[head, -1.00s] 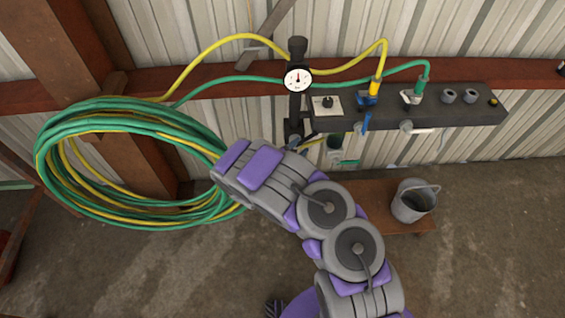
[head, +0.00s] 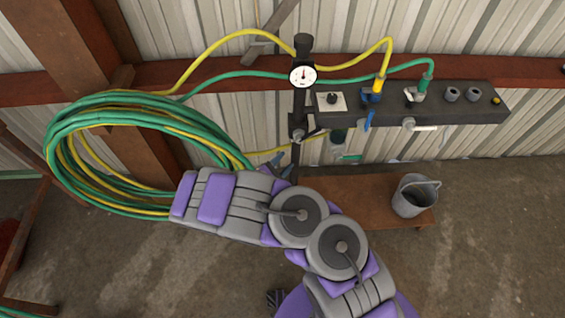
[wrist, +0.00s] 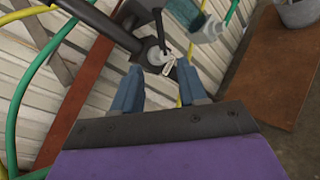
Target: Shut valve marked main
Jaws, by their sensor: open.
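In the head view a black vertical pipe with a white gauge (head: 302,76) carries a small valve (head: 298,133) low down. In the wrist view this valve (wrist: 155,56) shows a dark lever and a small pale tag (wrist: 168,65); its lettering is too small to read. My gripper (wrist: 160,78) is open, its two blue fingers spread with the valve just beyond and between their tips. No contact shows. In the head view my gripper (head: 281,164) is just below the valve, partly hidden by my arm.
A dark manifold (head: 460,103) at right has blue (head: 367,121) and white (head: 424,127) levers. Coiled hoses (head: 75,135) hang at left. A bucket (head: 412,198) stands on a low wooden bench (head: 350,190).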

